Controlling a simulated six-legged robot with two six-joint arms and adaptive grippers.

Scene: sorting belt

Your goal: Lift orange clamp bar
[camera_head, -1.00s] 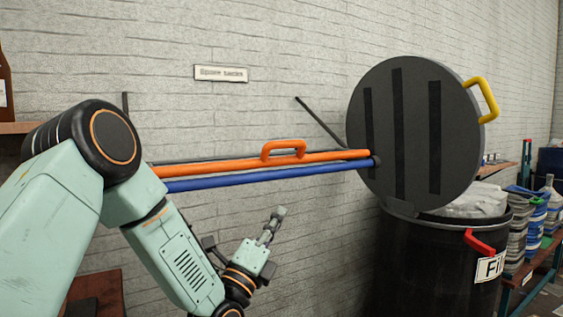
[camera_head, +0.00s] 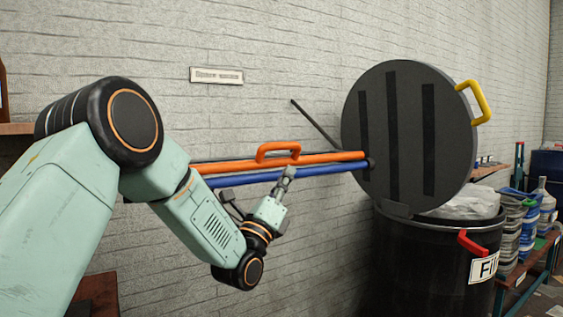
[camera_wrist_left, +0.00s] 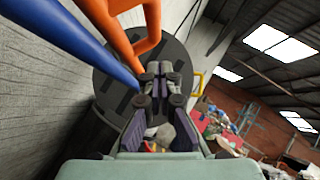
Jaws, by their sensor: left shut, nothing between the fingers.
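The orange clamp bar (camera_head: 330,157) runs level along the wall to the open lid, with a loop handle (camera_head: 278,148) on top. A blue bar (camera_head: 325,169) runs just below it. My left gripper (camera_head: 289,173) is shut and empty, its tip overlapping the blue bar in the head view, below the handle. In the left wrist view the shut fingers (camera_wrist_left: 160,75) point toward the dark lid, with the orange bar (camera_wrist_left: 113,36) and blue bar (camera_wrist_left: 80,40) at upper left. I cannot tell whether the gripper touches a bar. My right gripper is not in view.
The round black lid (camera_head: 409,135) with a yellow handle (camera_head: 476,102) stands raised above a black bin (camera_head: 425,255) with a red handle (camera_head: 474,244). A bag shows in the bin. Shelves with containers are at the right. A pale brick wall (camera_head: 250,40) is behind.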

